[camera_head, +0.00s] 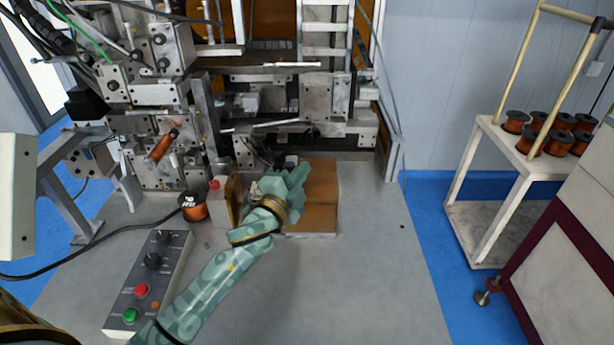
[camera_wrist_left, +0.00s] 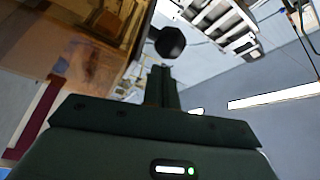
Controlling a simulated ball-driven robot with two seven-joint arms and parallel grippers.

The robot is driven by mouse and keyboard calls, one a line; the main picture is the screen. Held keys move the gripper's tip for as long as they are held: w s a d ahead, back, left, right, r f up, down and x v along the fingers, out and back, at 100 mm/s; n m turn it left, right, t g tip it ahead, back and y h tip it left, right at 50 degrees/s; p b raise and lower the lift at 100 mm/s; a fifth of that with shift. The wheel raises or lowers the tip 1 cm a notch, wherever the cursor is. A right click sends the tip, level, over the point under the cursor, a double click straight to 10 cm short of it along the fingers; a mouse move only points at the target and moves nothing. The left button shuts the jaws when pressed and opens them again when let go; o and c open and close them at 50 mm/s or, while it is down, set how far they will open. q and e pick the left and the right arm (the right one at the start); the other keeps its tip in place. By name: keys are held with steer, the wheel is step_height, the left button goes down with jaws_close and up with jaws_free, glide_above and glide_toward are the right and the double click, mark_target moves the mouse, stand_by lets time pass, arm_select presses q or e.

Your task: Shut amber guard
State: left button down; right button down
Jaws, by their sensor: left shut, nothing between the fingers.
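The amber guard (camera_head: 320,195) is a see-through orange-brown panel at the front of the winder, just right of my left gripper in the head view. It fills the upper left of the left wrist view (camera_wrist_left: 85,45), where a dark round knob (camera_wrist_left: 168,42) shows beside its edge. My left gripper (camera_head: 290,163) is in front of the guard, its arm reaching up from the lower left. In the left wrist view its fingers (camera_wrist_left: 162,82) are together and empty, pointing toward the knob with a small apparent gap. I cannot tell whether they touch the guard. My right gripper is not in view.
A control box (camera_head: 150,275) with knobs and red and green buttons lies on the grey bench (camera_head: 350,290) at left. A copper spool (camera_head: 193,208) stands near the winder. A trolley (camera_head: 500,165) holds several spools at right. The bench right of my arm is clear.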

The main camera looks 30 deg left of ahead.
arm_select(q)
steer(key=shift+s+a+f, duration=0.15)
steer(key=shift+a, duration=0.2)
steer(key=shift+a+f, duration=0.1)
steer(key=shift+a, duration=0.05)
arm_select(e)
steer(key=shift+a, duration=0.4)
